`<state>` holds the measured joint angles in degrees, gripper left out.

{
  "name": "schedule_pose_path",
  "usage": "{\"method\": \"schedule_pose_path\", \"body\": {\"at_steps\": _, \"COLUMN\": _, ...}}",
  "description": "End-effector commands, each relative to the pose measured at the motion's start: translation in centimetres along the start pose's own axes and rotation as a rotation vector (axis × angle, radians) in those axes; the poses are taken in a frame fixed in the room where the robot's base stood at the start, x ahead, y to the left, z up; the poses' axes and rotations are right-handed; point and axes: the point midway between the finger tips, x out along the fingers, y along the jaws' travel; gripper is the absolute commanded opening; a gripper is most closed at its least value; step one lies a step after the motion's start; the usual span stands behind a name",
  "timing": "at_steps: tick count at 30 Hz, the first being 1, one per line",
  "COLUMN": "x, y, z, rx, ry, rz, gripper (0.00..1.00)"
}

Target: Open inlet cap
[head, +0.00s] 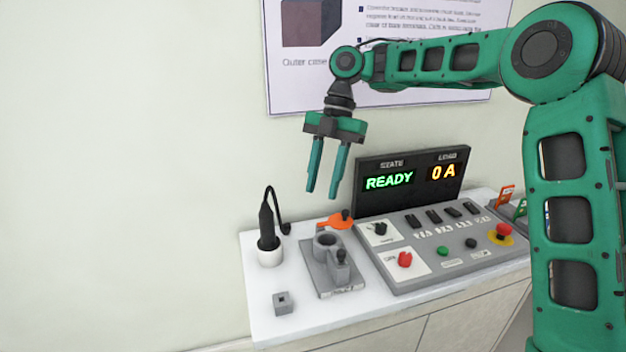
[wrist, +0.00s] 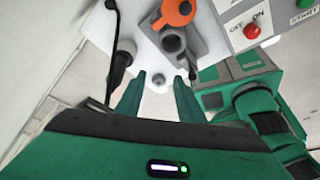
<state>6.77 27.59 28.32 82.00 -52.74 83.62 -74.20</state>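A grey fixture (head: 339,270) with an upright round inlet (head: 327,243) and a smaller knobbed post (head: 342,256) stands on the white counter. I cannot tell for sure which part is the inlet cap. My gripper (head: 321,195) hangs above and behind the fixture, fingers pointing down. It is open, with nothing between its fingers, and it is apart from the fixture.
A black plug with a cable (head: 267,230) stands in a white holder (head: 270,256) left of the fixture. A small grey block (head: 283,302) sits at front left. A control panel (head: 440,240) with a READY display (head: 389,180) is close on the right. The wall is behind.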

Motion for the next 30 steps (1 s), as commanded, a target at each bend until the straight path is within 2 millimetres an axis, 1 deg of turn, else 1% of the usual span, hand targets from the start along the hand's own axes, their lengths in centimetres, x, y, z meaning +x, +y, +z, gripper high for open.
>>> {"method": "schedule_pose_path", "body": {"at_steps": 1, "x": -0.1, "y": 0.2, "z": -0.8, "rx": -0.001, "ry": 0.0, "rz": 0.0, "gripper": 0.35}}
{"method": "schedule_pose_path", "body": {"at_steps": 3, "x": -0.3, "y": 0.5, "z": -1.7, "rx": -0.001, "ry": 0.001, "rz": 0.001, "gripper": 0.35}}
{"method": "schedule_pose_path", "body": {"at_steps": 7, "x": -0.5, "y": 0.8, "z": -2.9, "rx": 0.0, "ry": 0.001, "rz": 0.001, "gripper": 0.35}}
{"method": "schedule_pose_path", "body": {"at_steps": 11, "x": -0.6, "y": 0.9, "z": -3.3, "rx": 0.001, "ry": 0.001, "rz": 0.001, "gripper": 0.35}}
{"method": "schedule_pose_path", "body": {"at_steps": 18, "x": -0.6, "y": 0.9, "z": -3.4, "rx": 0.001, "ry": 0.0, "rz": 0.0, "gripper": 0.35}}
{"method": "schedule_pose_path", "body": {"at_steps": 19, "x": -0.6, "y": 0.9, "z": -3.4, "rx": 0.002, "ry": 0.0, "rz": 0.0, "gripper": 0.3}}
{"method": "schedule_pose_path", "body": {"at_steps": 20, "x": -0.6, "y": 0.9, "z": -3.4, "rx": 0.003, "ry": 0.0, "rz": 0.001, "gripper": 0.23}}
{"method": "schedule_pose_path", "body": {"at_steps": 21, "x": -0.5, "y": 0.9, "z": -3.4, "rx": 0.012, "ry": 0.001, "rz": 0.001, "gripper": 0.13}}
{"method": "schedule_pose_path", "body": {"at_steps": 23, "x": -0.5, "y": 0.7, "z": -3.3, "rx": 0.046, "ry": 0.001, "rz": 0.005, "gripper": 0.0}}
{"method": "schedule_pose_path", "body": {"at_steps": 26, "x": -0.3, "y": 0.3, "z": -3.0, "rx": 0.177, "ry": 0.007, "rz": 0.019, "gripper": 0.0}}
{"method": "schedule_pose_path", "body": {"at_steps": 29, "x": 0.0, "y": -0.4, "z": -2.5, "rx": 0.398, "ry": 0.019, "rz": 0.041, "gripper": 0.0}}
{"method": "schedule_pose_path", "body": {"at_steps": 30, "x": 0.1, "y": -0.8, "z": -2.3, "rx": 0.499, "ry": 0.027, "rz": 0.053, "gripper": 0.0}}
